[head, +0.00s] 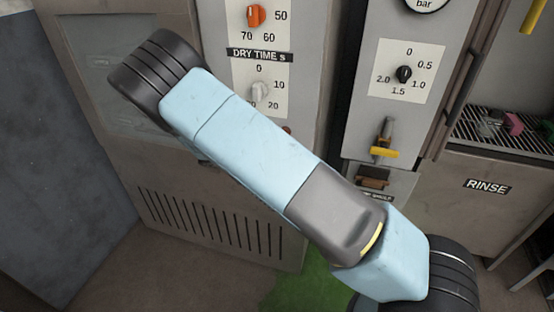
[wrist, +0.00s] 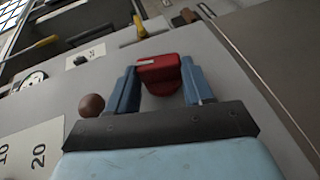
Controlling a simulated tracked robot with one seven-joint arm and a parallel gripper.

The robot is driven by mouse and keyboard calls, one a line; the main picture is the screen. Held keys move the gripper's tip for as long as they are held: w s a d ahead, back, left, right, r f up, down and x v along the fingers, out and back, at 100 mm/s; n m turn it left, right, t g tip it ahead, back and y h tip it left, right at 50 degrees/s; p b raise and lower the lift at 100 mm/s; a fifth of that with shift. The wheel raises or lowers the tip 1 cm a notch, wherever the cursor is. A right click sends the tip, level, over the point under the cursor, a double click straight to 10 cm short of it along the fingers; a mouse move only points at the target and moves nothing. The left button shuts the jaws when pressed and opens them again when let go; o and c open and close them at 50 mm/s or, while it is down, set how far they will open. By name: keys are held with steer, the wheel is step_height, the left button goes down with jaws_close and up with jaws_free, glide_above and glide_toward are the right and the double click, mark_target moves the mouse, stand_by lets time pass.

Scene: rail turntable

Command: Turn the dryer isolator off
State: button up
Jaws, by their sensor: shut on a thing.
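In the wrist view, my gripper (wrist: 159,82) has its two blue fingers on either side of a red handle (wrist: 160,72), shut on it. The handle is on the grey cabinet face, beyond the dial panel, and I take it for the dryer isolator. Part of the handle is hidden between the fingers, and its on or off marking cannot be read. In the head view my arm covers the cabinet's middle, and neither my gripper nor the red handle shows.
A brown ball knob (wrist: 91,104) sticks out close to the left finger. The dry time dial (head: 260,92) and an orange dial (head: 256,15) sit on the dryer's panel. To the right are a black dial (head: 404,74), a yellow-handled lever (head: 384,151) and the rinse cabinet (head: 487,187).

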steer(key=shift+a+f+n+h, duration=0.1)
steer(key=shift+f+n+h, duration=0.1)
steer(key=shift+h, duration=0.35)
steer(key=shift+a+f+n+h, duration=0.1)
steer(key=shift+f+n+h, duration=0.1)
steer(key=shift+h, duration=0.35)
steer(key=o, duration=1)
steer(key=shift+o, duration=0.2)
steer(key=a, duration=1.3)
steer(key=shift+s+a+f, duration=0.15)
steer(key=shift+s+a, duration=0.15)
steer(key=shift+a, duration=0.05)
